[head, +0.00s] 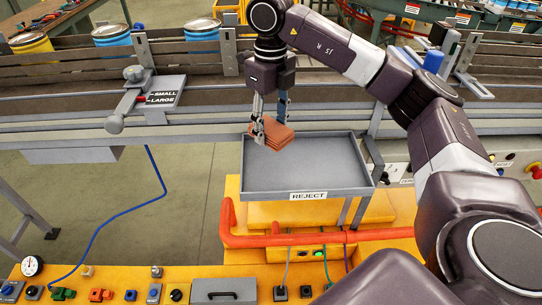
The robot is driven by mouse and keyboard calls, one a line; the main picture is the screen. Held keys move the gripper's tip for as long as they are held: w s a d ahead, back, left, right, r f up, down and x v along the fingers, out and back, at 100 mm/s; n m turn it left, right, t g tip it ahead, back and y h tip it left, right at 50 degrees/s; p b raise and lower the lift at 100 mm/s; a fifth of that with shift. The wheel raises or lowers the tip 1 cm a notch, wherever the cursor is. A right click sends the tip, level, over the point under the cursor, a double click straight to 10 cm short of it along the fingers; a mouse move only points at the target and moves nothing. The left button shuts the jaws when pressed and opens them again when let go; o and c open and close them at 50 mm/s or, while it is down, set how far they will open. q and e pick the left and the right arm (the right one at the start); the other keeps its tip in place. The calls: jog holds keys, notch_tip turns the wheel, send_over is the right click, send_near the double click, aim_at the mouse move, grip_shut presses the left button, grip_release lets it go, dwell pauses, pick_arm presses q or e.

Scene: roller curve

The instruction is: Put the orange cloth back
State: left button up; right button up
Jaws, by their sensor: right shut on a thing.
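An orange cloth (277,136), folded into a small stack, is held over the far left part of the grey tray marked REJECT (306,183). My right gripper (265,130) points down and is shut on the cloth. The gripper's fingers cover part of the cloth's left side. I cannot tell whether the cloth's lower edge touches the tray. The rest of the tray is bare. My left gripper does not show.
A conveyor with rails (60,120) runs across behind the tray. A SMALL/LARGE lever (120,118) stands at its left. Several cans sit beyond the rails. An orange pipe (290,239) and a yellow control panel with switches lie in front.

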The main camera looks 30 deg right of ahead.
aim_at(271, 165)
notch_tip(271, 165, down, 10)
jog(key=shift+r+p, duration=0.2)
jog(key=shift+p, duration=0.7)
jog(key=shift+f, duration=0.1)
jog(key=o, duration=1)
jog(key=shift+r, duration=0.5)
notch_tip(271, 165, up, 11)
jog(key=b, duration=0.3)
jog(key=shift+r, duration=0.15)
